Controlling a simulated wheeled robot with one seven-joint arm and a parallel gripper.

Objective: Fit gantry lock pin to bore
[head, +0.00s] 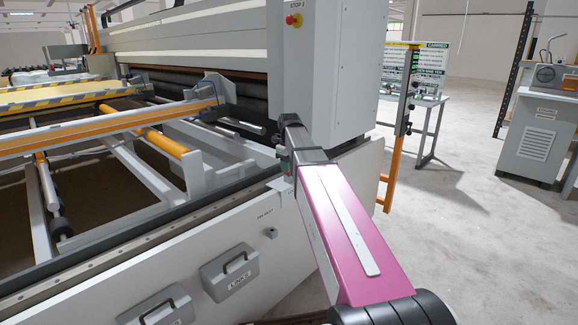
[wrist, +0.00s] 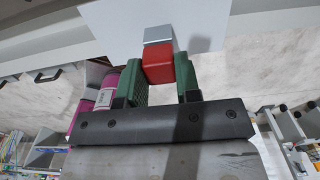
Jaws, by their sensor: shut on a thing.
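My gripper (wrist: 157,62) shows in the wrist view with its green fingers shut on a red block with a silver-grey end, which I take to be the lock pin (wrist: 158,66). The grey end points away from the gripper, towards a white-grey surface. In the head view my gripper (head: 286,163) is small and partly hidden at the front corner of the gantry (head: 325,85); the pin cannot be made out there. The bore is not clearly visible in either view. I cannot tell whether the pin touches anything.
A small dark fitting (head: 271,232) sits under a printed label on the white front panel (head: 255,262). A grey handled box marked LINKS (head: 229,272) is lower left. Rails with an orange bar (head: 170,143) lie left. An orange post (head: 390,170) stands right; open floor lies beyond.

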